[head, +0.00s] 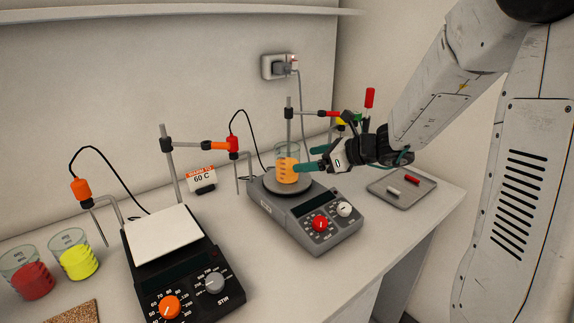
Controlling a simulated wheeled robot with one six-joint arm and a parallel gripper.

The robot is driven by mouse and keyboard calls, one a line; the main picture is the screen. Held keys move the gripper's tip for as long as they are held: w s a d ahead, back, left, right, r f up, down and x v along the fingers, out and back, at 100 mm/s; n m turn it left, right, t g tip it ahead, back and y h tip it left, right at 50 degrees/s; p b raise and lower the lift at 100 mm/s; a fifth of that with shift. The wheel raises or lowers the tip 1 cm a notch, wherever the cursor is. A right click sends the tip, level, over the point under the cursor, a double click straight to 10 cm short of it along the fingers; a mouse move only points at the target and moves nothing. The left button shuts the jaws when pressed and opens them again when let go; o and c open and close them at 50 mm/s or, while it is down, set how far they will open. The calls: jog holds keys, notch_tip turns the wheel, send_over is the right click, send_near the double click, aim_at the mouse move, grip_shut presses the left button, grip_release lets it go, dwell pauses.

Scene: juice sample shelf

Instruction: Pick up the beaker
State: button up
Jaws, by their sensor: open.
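The beaker (286,176) is clear glass with orange liquid and stands upright on the round top of the right hotplate (312,214). My gripper (303,158) comes in from the right, with its two teal fingers pointing left at the beaker. It is open. The nearer finger overlaps the beaker's right side in the picture, and the other finger ends close to its far right edge. I cannot tell whether either finger touches the glass.
A clamp stand (289,112) rises behind the beaker. A left hotplate (178,276) with a white top, red (32,281) and yellow (78,263) beakers, and a 60 C sign (201,178) are to the left. A grey tray (384,192) with small bars lies right.

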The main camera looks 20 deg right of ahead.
aim_at(288, 162)
jog(key=x, duration=0.7)
jog(key=shift+s+a, duration=0.25)
jog(key=shift+a, duration=0.2)
jog(key=c, duration=1.2)
